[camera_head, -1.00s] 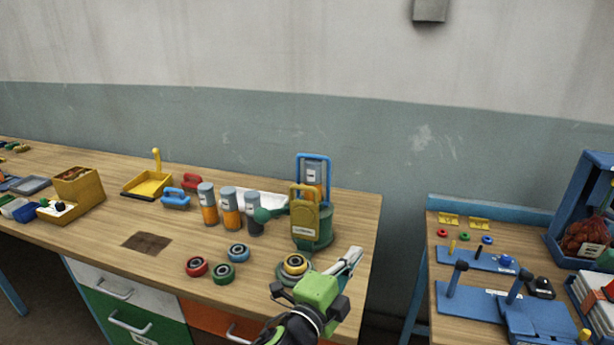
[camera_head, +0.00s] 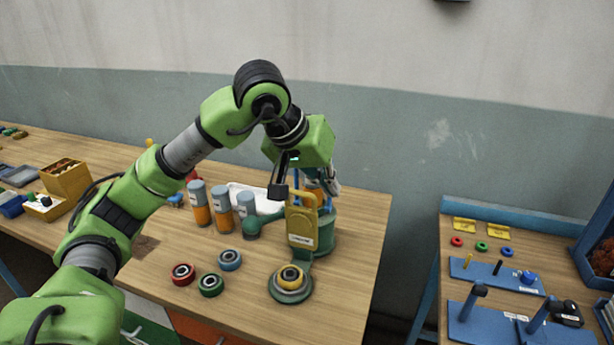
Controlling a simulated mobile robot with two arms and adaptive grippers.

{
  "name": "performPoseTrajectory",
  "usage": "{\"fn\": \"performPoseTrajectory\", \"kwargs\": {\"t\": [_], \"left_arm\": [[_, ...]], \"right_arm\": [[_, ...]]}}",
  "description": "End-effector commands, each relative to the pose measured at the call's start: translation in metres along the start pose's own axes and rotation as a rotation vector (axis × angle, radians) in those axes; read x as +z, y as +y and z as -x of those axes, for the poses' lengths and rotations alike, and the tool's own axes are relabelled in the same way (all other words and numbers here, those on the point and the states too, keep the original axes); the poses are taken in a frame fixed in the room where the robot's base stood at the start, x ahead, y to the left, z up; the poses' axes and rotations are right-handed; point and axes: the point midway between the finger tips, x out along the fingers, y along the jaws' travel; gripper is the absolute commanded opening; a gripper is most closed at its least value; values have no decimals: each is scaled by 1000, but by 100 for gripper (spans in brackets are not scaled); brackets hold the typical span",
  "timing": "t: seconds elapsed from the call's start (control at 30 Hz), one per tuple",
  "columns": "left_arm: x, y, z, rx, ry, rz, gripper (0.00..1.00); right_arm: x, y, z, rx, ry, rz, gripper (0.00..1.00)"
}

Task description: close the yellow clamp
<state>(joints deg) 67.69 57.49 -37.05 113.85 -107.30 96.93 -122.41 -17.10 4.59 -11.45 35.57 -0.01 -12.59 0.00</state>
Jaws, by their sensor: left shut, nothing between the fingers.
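The yellow clamp (camera_head: 301,226) is a yellow plate with a label and a looped handle. It stands upright on the green fixture (camera_head: 325,235) near the table's right end. My left gripper (camera_head: 329,187) is shut and empty. It appears above and behind the clamp's handle, with its fingers pointing down. My gripper and wrist partly hide the blue handle behind the clamp. I cannot tell whether the fingers touch the clamp. My right gripper is not in view.
Several grey-and-orange cylinders (camera_head: 221,208) stand left of the fixture, with a white tray (camera_head: 257,196) behind. Red (camera_head: 182,273), green (camera_head: 210,284) and blue (camera_head: 230,260) rings lie in front. A second table (camera_head: 424,270) with blue boards stands at right, across a gap.

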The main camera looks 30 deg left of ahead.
Motion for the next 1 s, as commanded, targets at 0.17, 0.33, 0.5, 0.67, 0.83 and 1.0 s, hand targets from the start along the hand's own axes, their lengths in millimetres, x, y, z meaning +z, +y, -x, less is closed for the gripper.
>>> {"fn": "performPoseTrajectory", "kwargs": {"t": [0.17,0.33,0.5,0.67,0.83,1.0], "left_arm": [[-24,-63,38,-230,60,-70,0],[-27,-77,34,-271,59,-79,0],[-28,-83,7,-269,54,-78,0],[-30,-90,-22,-266,55,-78,0],[-32,-96,-43,-266,57,-79,0],[-33,-98,-53,-264,60,-79,0]], "right_arm": [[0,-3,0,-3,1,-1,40],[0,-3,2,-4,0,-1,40],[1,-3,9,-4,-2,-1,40],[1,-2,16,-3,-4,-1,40],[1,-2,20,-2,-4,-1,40],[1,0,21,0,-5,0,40]]}}
